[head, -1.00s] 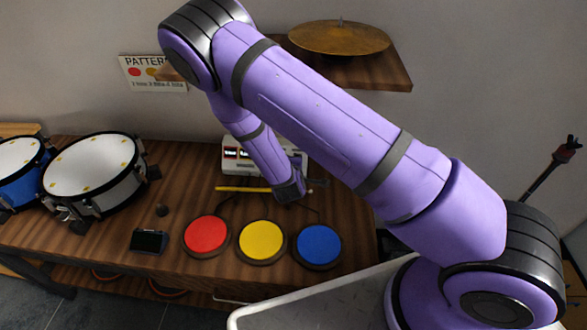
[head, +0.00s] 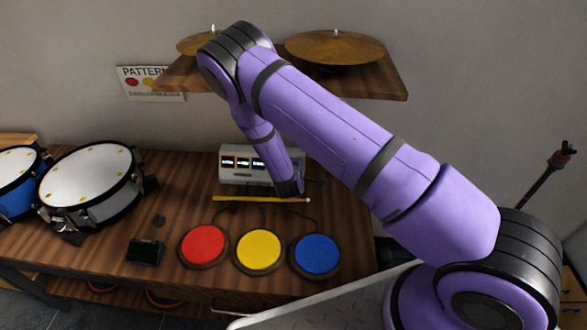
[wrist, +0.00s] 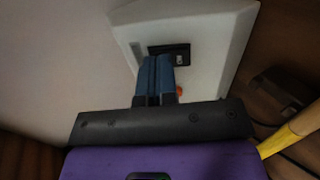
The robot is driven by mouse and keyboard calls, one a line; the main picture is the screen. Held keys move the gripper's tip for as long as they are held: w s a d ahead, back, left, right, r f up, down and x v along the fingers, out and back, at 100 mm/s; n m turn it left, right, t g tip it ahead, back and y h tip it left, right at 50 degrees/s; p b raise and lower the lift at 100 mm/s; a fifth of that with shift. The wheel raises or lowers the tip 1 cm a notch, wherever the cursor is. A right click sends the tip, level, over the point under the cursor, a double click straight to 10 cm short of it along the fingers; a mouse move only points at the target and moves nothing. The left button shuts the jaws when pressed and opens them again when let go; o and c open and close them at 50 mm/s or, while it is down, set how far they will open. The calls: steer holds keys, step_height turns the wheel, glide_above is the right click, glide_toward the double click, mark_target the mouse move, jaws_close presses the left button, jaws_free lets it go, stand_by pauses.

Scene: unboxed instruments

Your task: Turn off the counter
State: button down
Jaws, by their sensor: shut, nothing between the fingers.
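The counter (head: 236,179) is a white box with lit coloured displays, at the back of the wooden table. My gripper (head: 288,188) is at its right end in the head view, where my arm hides part of the box. In the wrist view the white face of the counter (wrist: 215,30) fills the upper middle. A black rocker switch (wrist: 181,58) is set in it. My gripper's blue fingers (wrist: 156,72) are shut and empty, with their tips at the left part of the switch, partly covering it. I cannot tell whether they touch it.
A yellow stick (head: 240,199) lies in front of the counter. Red (head: 203,243), yellow (head: 259,249) and blue (head: 317,254) pads are nearer the front edge. Drums (head: 90,185) stand at left. A shelf (head: 375,82) with cymbals (head: 335,48) is above.

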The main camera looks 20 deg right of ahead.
steer(key=shift+w+d, duration=0.15)
steer(key=shift+w, duration=0.15)
steer(key=shift+w+r, duration=0.1)
steer(key=shift+d+r, duration=0.15)
steer(key=shift+w+d+r+g, duration=0.1)
steer(key=shift+w+r+g, duration=0.2)
steer(key=shift+r, duration=0.25)
steer(key=shift+s, duration=0.2)
